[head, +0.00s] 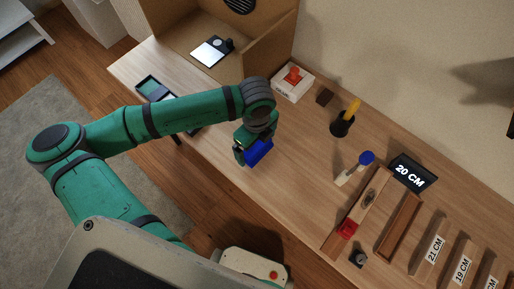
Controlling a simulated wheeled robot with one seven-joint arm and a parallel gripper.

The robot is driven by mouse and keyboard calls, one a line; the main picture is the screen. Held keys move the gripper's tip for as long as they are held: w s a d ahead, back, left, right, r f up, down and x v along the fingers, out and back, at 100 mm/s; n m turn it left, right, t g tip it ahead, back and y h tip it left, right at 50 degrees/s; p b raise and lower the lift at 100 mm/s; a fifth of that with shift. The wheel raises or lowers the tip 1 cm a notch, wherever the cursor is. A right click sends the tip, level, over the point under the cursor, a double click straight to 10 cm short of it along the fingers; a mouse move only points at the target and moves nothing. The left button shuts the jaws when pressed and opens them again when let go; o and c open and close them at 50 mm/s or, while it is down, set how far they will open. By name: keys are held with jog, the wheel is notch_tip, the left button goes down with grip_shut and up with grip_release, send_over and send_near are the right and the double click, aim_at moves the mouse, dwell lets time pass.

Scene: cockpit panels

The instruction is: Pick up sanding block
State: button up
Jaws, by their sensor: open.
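My gripper (254,148) hangs over the bench near its front edge, at the end of the green arm. Its jaws are open. A bright blue block-like shape (259,152) shows right at the jaws; I cannot tell whether it is part of the gripper or a separate thing there. A small dark brown block (325,96) lies on the bench beside the white box with a red knob, to the right of and behind my gripper. It may be the sanding block, but it is too small to be sure. My gripper is apart from it.
The wooden bench (300,150) has a white red-knobbed box (292,82), a black cup (342,124) with a yellow handle, a blue-topped tool (365,159), a "20 CM" sign (410,174) and labelled wood pieces (430,248). An open-fronted box (270,45) stands at the back left.

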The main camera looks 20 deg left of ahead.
jog(key=shift+a+f, duration=0.1)
jog(key=shift+f, duration=0.6)
jog(key=c, duration=1)
jog(key=shift+r, duration=0.15)
